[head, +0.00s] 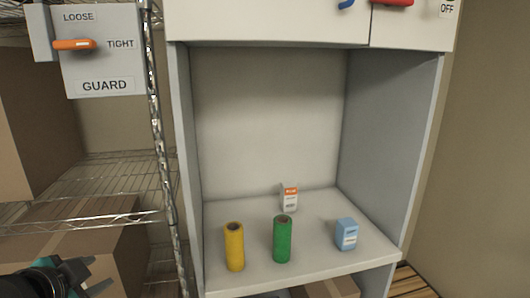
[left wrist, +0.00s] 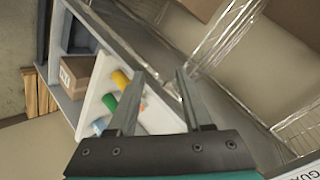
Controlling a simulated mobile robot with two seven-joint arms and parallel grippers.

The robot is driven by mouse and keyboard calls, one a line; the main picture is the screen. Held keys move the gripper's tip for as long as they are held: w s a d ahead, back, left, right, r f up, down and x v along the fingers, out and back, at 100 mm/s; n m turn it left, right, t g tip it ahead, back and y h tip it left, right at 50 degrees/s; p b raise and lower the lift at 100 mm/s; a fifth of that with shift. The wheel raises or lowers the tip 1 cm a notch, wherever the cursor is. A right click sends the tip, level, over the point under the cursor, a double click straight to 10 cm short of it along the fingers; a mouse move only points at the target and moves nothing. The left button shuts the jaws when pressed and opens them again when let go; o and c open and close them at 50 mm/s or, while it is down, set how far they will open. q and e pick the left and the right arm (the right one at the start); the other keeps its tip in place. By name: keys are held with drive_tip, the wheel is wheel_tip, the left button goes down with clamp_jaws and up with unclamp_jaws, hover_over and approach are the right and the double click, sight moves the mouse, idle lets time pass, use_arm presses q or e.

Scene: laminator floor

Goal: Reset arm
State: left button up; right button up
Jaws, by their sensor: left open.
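My left gripper (head: 72,280) is at the bottom left corner of the head view, only partly inside the frame. In the left wrist view its two fingers (left wrist: 161,76) are apart with nothing between them. It is left of the open cabinet bay and touches nothing that I can see. My right gripper is in neither view.
A yellow roll (head: 234,246), a green roll (head: 282,239), a blue box (head: 346,234) and a white-orange box (head: 289,197) stand on the cabinet shelf (head: 310,258). A wire rack (head: 100,217) with cartons is at left. The guard panel (head: 104,50) has an orange lever (head: 75,44).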

use_arm(q)
drive_tip(key=s+d+f+n+g+h, duration=0.1)
drive_tip(key=s+d+f+n+g, duration=0.25)
drive_tip(key=s+d+f, duration=0.55)
drive_tip(key=s+d+f+n+g+h, duration=0.1)
drive_tip(key=s+d+f+n+g, duration=0.3)
drive_tip(key=s+f, duration=0.75)
wheel_tip(320, 180, down, 25)
drive_tip(key=m+b, duration=0.1)
drive_tip(key=b, duration=0.1)
drive_tip(key=s+a+f+g+b, duration=0.2)
drive_tip(key=s+f, duration=1.3)
drive_tip(key=f, duration=0.1)
drive_tip(key=shift+s+a+f, duration=0.2)
drive_tip(key=shift+s, duration=0.2)
drive_tip(key=shift+m, duration=0.25)
